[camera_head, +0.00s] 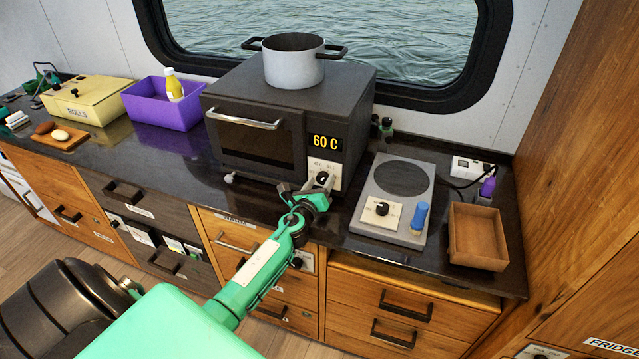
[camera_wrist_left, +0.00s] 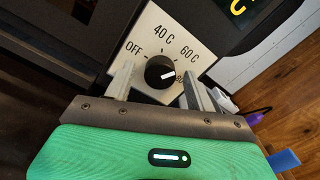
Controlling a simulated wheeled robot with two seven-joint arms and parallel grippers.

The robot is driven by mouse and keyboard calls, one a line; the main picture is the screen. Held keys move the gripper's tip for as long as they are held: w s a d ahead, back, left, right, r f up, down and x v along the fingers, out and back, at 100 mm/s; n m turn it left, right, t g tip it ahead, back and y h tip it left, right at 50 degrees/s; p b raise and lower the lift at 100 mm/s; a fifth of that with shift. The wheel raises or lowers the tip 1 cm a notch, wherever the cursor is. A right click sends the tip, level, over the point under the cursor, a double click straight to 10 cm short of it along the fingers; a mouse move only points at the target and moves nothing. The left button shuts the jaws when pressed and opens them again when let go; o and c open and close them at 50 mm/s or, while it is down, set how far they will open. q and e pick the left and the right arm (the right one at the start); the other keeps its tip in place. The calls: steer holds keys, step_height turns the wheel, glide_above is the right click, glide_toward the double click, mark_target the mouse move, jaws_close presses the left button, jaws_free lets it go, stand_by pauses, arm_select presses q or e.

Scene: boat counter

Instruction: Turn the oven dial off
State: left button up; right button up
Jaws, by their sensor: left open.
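The small black oven (camera_head: 257,135) stands on the dark counter, and its display (camera_head: 325,143) reads "60 C". The oven dial (camera_wrist_left: 160,72) is a black round knob on a white plate (camera_wrist_left: 168,45) marked OFF, 40 C, 60 C and a partly hidden mark. Its white pointer line points to the right, toward the partly hidden mark at the lower right. My left gripper (camera_head: 320,183) is at the oven's lower right front. In the left wrist view my open left gripper (camera_wrist_left: 160,85) has one finger on each side of the dial; I cannot tell if they touch it.
A grey pot (camera_head: 292,68) stands on the oven. A hot plate (camera_head: 395,200) with its own knob and a blue item is to the right, beside a wooden tray (camera_head: 478,237). A purple bin (camera_head: 165,103) with a yellow bottle stands left of the oven.

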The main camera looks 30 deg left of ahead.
arm_select(q)
steer(key=c, duration=1)
steer(key=shift+n, duration=0.4)
steer(key=n+b, duration=0.1)
steer(key=n, duration=0.3)
steer(key=shift+f+b, duration=0.1)
steer(key=shift+b, duration=0.25)
steer(key=n+b, duration=0.1)
steer(key=n, duration=0.5)
steer(key=n+b, duration=0.1)
steer(key=n, duration=0.5)
steer(key=shift+n, duration=0.3)
steer(key=n, duration=0.6)
steer(key=shift+n, duration=0.4)
